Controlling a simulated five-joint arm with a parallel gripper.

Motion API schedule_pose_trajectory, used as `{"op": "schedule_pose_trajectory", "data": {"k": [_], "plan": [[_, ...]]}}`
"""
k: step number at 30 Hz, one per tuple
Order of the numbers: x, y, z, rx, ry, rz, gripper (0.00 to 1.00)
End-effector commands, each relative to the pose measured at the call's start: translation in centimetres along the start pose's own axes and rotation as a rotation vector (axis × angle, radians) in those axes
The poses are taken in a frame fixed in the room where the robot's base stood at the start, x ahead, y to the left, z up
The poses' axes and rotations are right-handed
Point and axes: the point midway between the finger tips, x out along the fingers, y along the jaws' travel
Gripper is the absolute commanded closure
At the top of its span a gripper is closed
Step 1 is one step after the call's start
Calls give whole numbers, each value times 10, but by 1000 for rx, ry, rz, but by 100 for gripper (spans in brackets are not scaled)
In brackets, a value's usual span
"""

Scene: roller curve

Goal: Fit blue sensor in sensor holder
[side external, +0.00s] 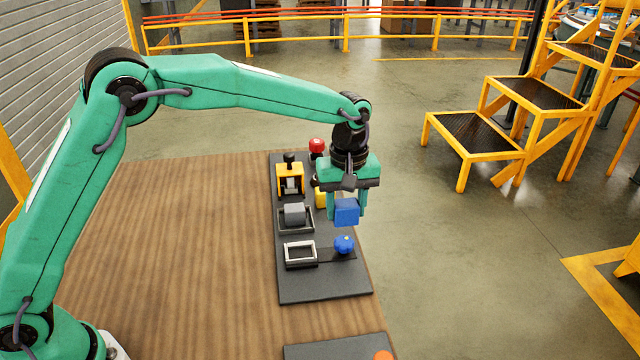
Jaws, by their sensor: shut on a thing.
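My gripper (347,205) points down over the right side of the dark board, shut on a blue block, the blue sensor (347,212). The sensor is held between the two green fingers, seemingly above the board. A silver rectangular frame (300,252) on the board, below and left of the sensor in the picture, looks like the sensor holder. It looks empty. A blue knob (344,244) stands to its right, just below the held sensor in the picture.
The dark board (325,288) also bears a grey block (294,213) in a dark tray, a yellow fixture (290,179) with a black knob, and a red knob (316,146). A yellow part (321,199) is partly hidden by my gripper. The wooden table (180,240) is clear at left.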

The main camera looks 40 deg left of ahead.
Motion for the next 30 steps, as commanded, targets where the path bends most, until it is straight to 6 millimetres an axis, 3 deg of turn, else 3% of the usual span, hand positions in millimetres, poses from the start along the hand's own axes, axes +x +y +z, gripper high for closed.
{"op": "schedule_pose_trajectory", "data": {"k": [20,30], "plan": [[0,-3,-1,-1,0,-1,78],[7,-39,-11,3,-1,-2,78]]}}
